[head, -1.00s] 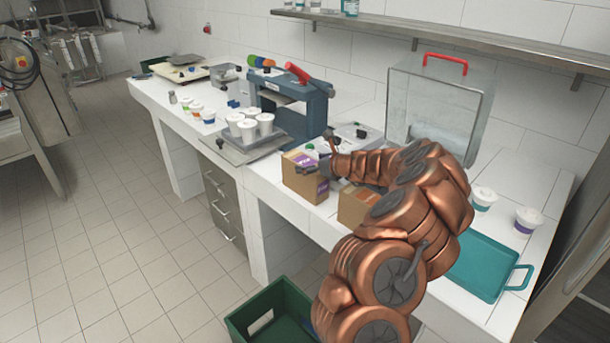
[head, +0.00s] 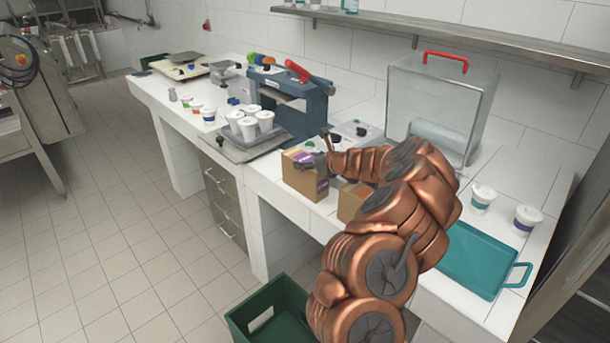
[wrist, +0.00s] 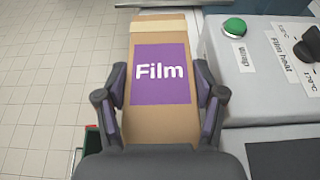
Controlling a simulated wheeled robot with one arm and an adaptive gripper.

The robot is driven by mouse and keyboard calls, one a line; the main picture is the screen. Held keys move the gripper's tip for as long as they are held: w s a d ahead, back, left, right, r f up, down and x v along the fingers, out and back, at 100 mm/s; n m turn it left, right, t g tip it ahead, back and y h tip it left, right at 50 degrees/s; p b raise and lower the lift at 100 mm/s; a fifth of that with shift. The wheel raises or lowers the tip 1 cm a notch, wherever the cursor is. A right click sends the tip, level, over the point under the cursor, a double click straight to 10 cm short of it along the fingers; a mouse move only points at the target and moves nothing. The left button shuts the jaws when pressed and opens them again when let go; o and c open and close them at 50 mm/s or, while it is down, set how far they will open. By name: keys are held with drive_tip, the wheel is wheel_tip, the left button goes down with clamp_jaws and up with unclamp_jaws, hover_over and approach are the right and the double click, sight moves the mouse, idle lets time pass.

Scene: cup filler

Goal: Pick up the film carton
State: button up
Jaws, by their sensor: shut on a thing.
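The film carton (wrist: 160,112) is a brown cardboard box with a purple "Film" label. In the wrist view it stands between the two fingers of my gripper (wrist: 160,105), which press on its left and right sides. In the head view the carton (head: 303,180) is at the counter's front edge, with my gripper (head: 318,160) at its top. I cannot tell whether its base touches the counter. My arm hides part of the counter behind it.
A second brown carton (head: 350,203) stands just right. The grey heat-sealing unit (wrist: 270,60) with a green button is close on the right. A blue press (head: 305,107) and white cups (head: 248,128) are to the left. A teal tray (head: 478,262) lies right; a green crate (head: 262,318) is on the floor.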

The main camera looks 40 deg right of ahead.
clamp_jaws()
drive_tip(key=shift+r, duration=0.1)
